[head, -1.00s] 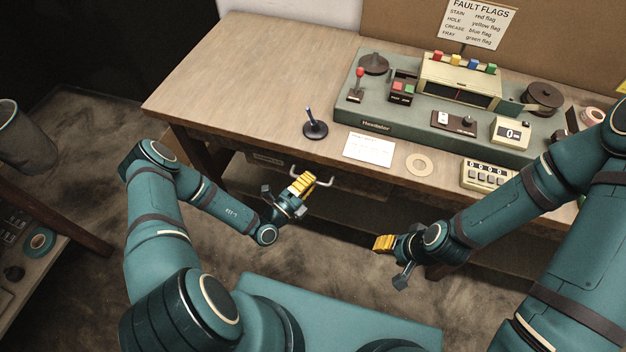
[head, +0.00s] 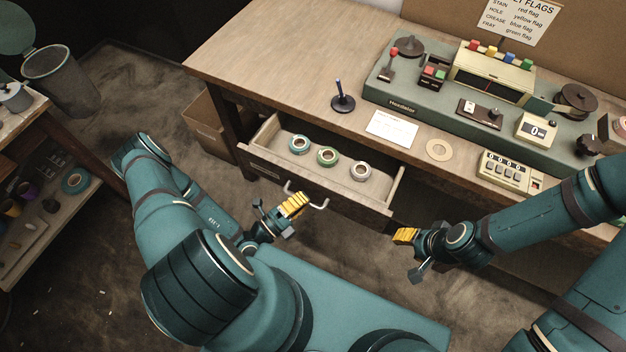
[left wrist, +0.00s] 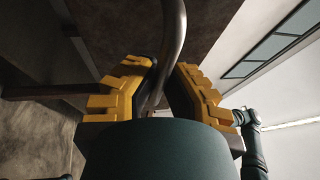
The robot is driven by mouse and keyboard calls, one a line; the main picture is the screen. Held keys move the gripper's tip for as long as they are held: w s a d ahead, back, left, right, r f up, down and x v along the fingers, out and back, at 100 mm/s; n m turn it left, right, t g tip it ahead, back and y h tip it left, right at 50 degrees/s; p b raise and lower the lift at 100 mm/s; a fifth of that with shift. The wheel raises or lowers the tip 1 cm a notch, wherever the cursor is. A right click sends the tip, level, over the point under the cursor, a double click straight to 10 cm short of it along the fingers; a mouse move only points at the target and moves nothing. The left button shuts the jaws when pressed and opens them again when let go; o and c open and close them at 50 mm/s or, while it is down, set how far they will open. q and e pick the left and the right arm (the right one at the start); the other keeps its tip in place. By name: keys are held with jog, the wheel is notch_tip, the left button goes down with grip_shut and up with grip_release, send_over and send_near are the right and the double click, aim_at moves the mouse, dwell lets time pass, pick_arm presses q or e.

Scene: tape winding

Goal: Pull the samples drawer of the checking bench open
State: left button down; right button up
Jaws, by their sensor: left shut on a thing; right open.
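The samples drawer (head: 345,199) of the checking bench (head: 270,48) stands open in the head view, pulled out towards me. Three tape rolls lie inside it: a teal one (head: 299,151), a green one (head: 327,163) and a pale one (head: 360,177). My left gripper (head: 294,204) is shut on the drawer's handle (head: 319,206). In the left wrist view the handle's bar (left wrist: 170,50) runs between its yellow fingers (left wrist: 158,95). My right gripper (head: 404,236) is open and empty, to the right of the handle and in front of the bench.
On the bench stand a green machine (head: 400,98), a pen in a holder (head: 342,101), a white card (head: 392,127), a tan ring (head: 439,150) and a counter (head: 502,172). A cardboard box (head: 208,128) is left of the drawer. A shelf and a bin (head: 62,78) stand at left.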

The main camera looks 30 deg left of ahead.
pick_arm(q)
jog(key=shift+s, duration=2.35)
jog(key=c, duration=1)
grip_release()
jog(key=shift+a, duration=0.1)
jog(key=v, duration=1.2)
jog(key=shift+s, duration=0.1)
